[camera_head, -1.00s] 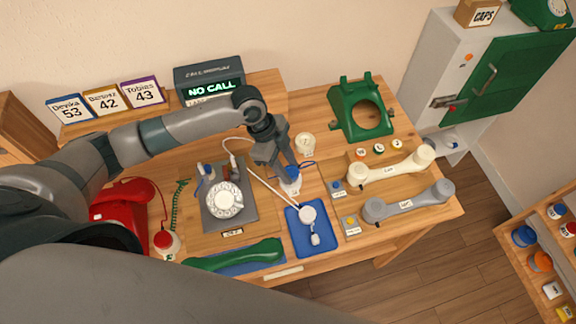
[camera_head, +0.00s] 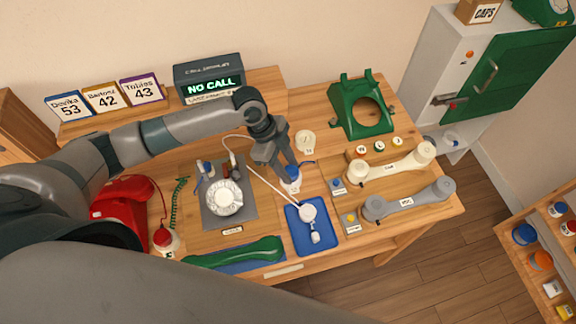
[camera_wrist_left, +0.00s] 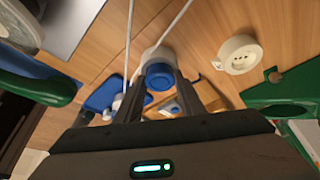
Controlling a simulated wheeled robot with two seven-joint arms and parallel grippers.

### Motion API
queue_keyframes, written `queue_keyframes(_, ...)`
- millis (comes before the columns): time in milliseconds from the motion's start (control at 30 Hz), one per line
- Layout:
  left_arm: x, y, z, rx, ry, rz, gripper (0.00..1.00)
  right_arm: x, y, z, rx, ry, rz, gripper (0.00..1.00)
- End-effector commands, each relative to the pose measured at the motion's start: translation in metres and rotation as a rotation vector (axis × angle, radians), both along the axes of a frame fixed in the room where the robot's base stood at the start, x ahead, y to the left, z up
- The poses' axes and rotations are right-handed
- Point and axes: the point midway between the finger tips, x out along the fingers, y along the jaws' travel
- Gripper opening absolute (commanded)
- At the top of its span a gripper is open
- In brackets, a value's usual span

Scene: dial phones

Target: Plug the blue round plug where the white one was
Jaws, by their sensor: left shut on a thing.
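My left gripper (camera_head: 286,160) is shut on the blue round plug (camera_head: 291,171), near the middle of the table. In the left wrist view the plug (camera_wrist_left: 160,77) sits between the two fingers, with a white round part directly beyond it. I cannot tell whether the plug touches that part. The white plug (camera_head: 308,213) lies on a blue tray (camera_head: 299,245), with its white cord running up to the left. A cream round socket (camera_head: 305,141) with dark holes stands behind the gripper; it also shows in the left wrist view (camera_wrist_left: 240,54). My right gripper is not in view.
A dial phone base (camera_head: 224,198) is left of the gripper, and a green handset (camera_head: 240,253) lies in front. Cream (camera_head: 392,163) and grey handsets (camera_head: 408,201) lie at the right. A green phone shell (camera_head: 361,105) stands at the back right.

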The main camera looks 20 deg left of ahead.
Motion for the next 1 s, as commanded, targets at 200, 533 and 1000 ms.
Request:
queue_keyframes(200,0.0,0.0,0.0,0.0,0.0,0.0,0.5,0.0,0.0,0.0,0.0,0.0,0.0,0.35)
queue_keyframes(533,0.0,0.0,0.0,0.0,0.0,0.0,0.57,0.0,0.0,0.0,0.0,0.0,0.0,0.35)
queue_keyframes(1000,0.002,0.017,0.037,0.0,-0.004,0.0,0.57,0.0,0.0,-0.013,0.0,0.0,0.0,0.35)
